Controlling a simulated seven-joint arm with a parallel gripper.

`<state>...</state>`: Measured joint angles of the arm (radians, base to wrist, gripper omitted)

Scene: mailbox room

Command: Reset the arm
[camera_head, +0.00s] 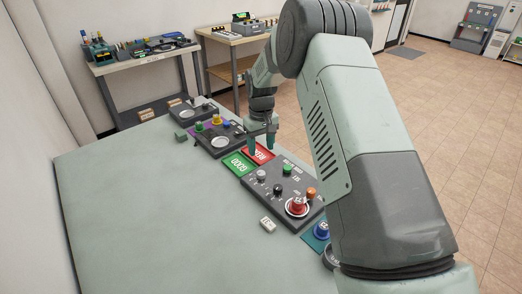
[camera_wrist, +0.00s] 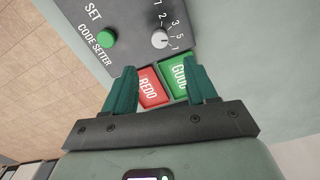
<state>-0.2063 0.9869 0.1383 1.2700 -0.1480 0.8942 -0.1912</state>
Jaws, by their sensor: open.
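My gripper (camera_head: 262,146) hangs from my arm over the table, above the red REDO plate (camera_head: 258,153) and beside the green GOOD plate (camera_head: 239,164). In the wrist view my gripper (camera_wrist: 163,90) has its two green fingers apart with nothing between them. The REDO plate (camera_wrist: 152,88) and the GOOD plate (camera_wrist: 176,78) show beyond the fingertips. Whether the fingers touch the plates cannot be told.
A dark code setter panel (camera_head: 280,190) with knobs and buttons lies in front of the plates. A small white tag (camera_head: 267,225) lies on the table (camera_head: 150,215). The table's left part is clear. Workbenches (camera_head: 150,62) stand behind.

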